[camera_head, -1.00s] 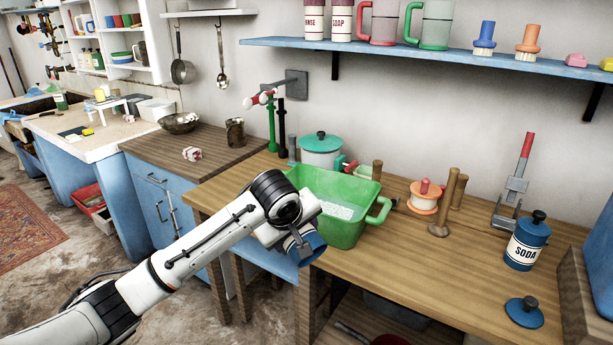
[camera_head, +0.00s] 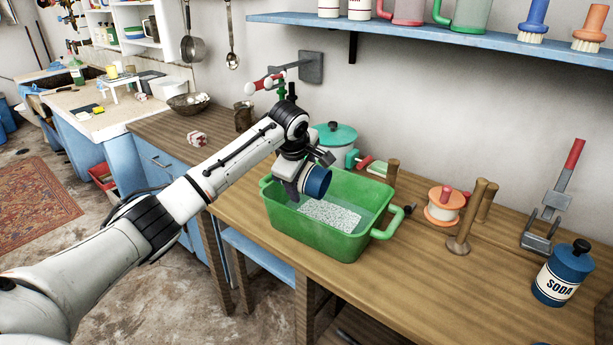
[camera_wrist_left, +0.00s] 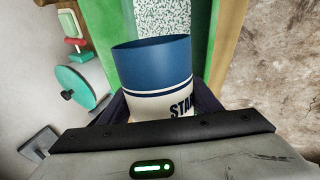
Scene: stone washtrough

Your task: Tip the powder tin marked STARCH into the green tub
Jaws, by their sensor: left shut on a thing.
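My left gripper (camera_head: 303,180) is shut on the tin marked STARCH (camera_head: 317,182), which is above the left part of the green tub. In the left wrist view, the tin (camera_wrist_left: 155,65) is blue with a white label reading "STA", the rest hidden. Its rim points toward the tub (camera_wrist_left: 202,40). The tin looks tilted well over in the head view; whether powder is falling cannot be seen. The green tub (camera_head: 372,228) stands on the wooden bench, with a patch of white speckled powder (camera_head: 330,215) on its floor. My right gripper is not in view.
A lidded teal-and-white pot (camera_head: 337,137) stands behind the tub. Wooden pegs (camera_head: 468,222) and an orange spool (camera_head: 444,206) stand right of it. A blue SODA tin (camera_head: 562,272) is at the far right. The bench front right of the tub is clear.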

